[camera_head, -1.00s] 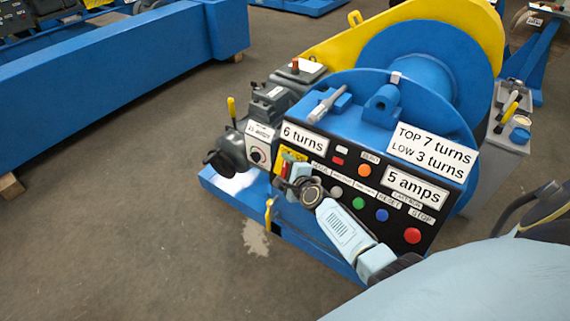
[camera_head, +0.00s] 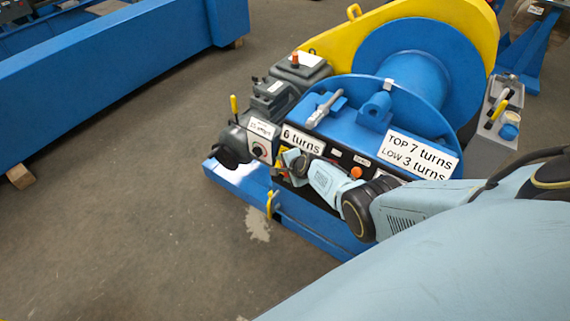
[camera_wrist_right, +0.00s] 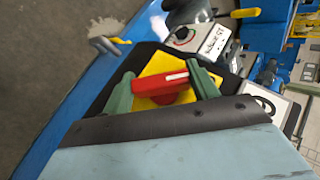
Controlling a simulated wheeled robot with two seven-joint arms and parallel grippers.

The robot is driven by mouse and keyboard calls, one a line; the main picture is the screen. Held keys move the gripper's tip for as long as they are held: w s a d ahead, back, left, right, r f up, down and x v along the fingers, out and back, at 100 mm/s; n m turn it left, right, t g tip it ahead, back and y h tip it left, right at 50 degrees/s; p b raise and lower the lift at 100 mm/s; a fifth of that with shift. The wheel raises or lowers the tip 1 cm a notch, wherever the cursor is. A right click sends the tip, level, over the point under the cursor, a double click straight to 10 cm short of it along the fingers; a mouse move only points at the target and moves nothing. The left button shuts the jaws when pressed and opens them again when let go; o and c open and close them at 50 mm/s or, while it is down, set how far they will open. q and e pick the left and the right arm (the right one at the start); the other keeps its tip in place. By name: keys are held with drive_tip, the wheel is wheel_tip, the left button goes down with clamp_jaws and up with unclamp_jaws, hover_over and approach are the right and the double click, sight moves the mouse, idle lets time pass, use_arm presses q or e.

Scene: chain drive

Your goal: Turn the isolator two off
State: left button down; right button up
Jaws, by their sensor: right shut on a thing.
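A rotary isolator switch with a red bar handle (camera_wrist_right: 160,82) on a yellow square plate (camera_wrist_right: 158,63) sits on the black front panel of the blue winch. In the wrist view the handle lies crosswise between the two green fingers of my right gripper (camera_wrist_right: 163,88), which is shut on it. In the head view my right gripper (camera_head: 284,166) is at the left end of the panel and hides most of the switch. No number for this isolator can be read. My left gripper is not in view.
A grey motor unit with a dial box (camera_head: 260,150) stands left of the panel. A yellow hook-like part (camera_head: 270,205) sticks out from the blue base below. The "6 turns" label (camera_head: 303,140) is just above my gripper. Open floor lies to the left.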

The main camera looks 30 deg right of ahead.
drive_tip(key=shift+n+g+p, duration=0.3)
drive_tip(key=shift+g, duration=0.2)
idle(0.3)
drive_tip(key=o, duration=1)
drive_tip(key=shift+s+r+p, duration=0.2)
drive_tip(key=shift+r+p, duration=0.15)
drive_tip(key=shift+p, duration=0.15)
drive_tip(key=p+v, duration=1.2)
drive_tip(key=shift+s+r, duration=0.15)
drive_tip(key=shift+s, duration=0.15)
